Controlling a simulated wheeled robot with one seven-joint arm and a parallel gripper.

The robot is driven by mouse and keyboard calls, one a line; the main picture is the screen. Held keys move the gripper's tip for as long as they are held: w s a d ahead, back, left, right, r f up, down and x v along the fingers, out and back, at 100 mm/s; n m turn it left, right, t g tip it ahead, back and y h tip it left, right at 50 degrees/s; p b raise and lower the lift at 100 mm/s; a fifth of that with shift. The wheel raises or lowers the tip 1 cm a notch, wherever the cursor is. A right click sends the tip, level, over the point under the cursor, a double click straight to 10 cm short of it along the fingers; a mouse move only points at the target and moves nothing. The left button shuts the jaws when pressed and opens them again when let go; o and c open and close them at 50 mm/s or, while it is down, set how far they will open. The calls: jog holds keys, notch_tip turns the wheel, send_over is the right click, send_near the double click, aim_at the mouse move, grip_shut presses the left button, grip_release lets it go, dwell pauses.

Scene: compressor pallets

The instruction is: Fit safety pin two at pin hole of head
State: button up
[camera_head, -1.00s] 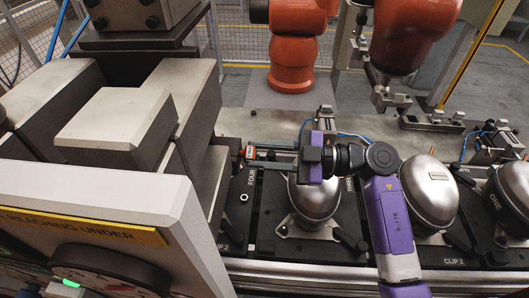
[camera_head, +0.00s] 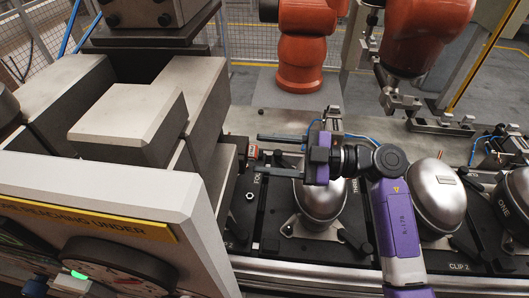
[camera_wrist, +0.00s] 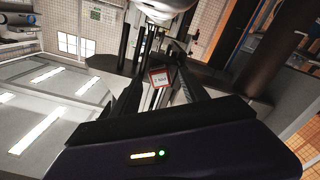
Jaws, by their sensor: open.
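My gripper (camera_head: 262,153) is open, with its dark fingers pointing left from the purple hand above a silver compressor dome. A small red-and-white tag (camera_head: 252,151) shows at the fingertips, beside the grey machine block. In the wrist view the white tag with a red border (camera_wrist: 160,78) lies between the two fingers. Its lettering is too small to read surely. I cannot tell whether a safety pin hangs with it. The pin hole is not made out in either view.
Silver compressors (camera_head: 320,205) stand on black numbered pallets along the line; another dome (camera_head: 437,195) is right of my arm. The grey machine block (camera_head: 128,122) and its panel (camera_head: 100,195) crowd the left. Orange robot arms (camera_head: 302,50) stand behind.

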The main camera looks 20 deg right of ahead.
jog(key=b+v, duration=0.1)
jog(key=v, duration=0.6)
jog(key=shift+a, duration=0.1)
